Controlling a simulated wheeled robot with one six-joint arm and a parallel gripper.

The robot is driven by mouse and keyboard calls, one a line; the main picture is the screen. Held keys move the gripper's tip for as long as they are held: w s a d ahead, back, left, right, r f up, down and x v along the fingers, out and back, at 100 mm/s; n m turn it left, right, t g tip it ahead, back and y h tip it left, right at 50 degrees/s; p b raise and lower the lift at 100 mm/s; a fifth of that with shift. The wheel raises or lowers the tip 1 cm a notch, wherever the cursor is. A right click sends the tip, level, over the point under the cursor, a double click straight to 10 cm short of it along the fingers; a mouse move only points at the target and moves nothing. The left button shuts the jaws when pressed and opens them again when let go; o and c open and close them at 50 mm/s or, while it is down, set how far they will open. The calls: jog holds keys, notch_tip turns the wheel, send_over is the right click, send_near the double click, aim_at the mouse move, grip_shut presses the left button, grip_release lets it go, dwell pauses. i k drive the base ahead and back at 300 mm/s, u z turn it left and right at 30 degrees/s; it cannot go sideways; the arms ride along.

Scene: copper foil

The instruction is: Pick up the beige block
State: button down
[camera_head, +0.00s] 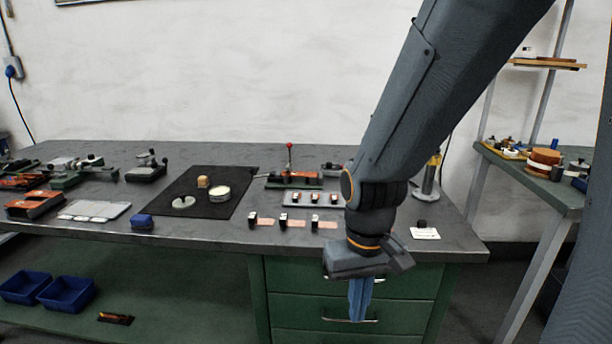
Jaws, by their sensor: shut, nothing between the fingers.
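The beige block (203,182) is a small piece on the black mat (214,207), toward the left of the bench's middle. A round tin (220,193) stands just right of it, and a pale round piece (184,202) lies at its lower left. My gripper (358,300) points down in front of the bench's front edge, well to the right of the block. It is shut and empty, with its blue fingers together. The block is in full view and nothing touches it from my arm.
A fixture with a red-knobbed lever (290,160) stands behind a grey tray (313,197) of small parts. Several copper strips (296,223) lie along the front. Green drawers (320,310) are below the bench edge, behind my gripper.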

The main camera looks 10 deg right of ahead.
aim_at(203, 181)
jog(key=z, duration=0.05)
jog(key=k, duration=1.05)
jog(key=u, duration=0.8)
jog(key=i, duration=1.45)
jog(key=z, duration=0.5)
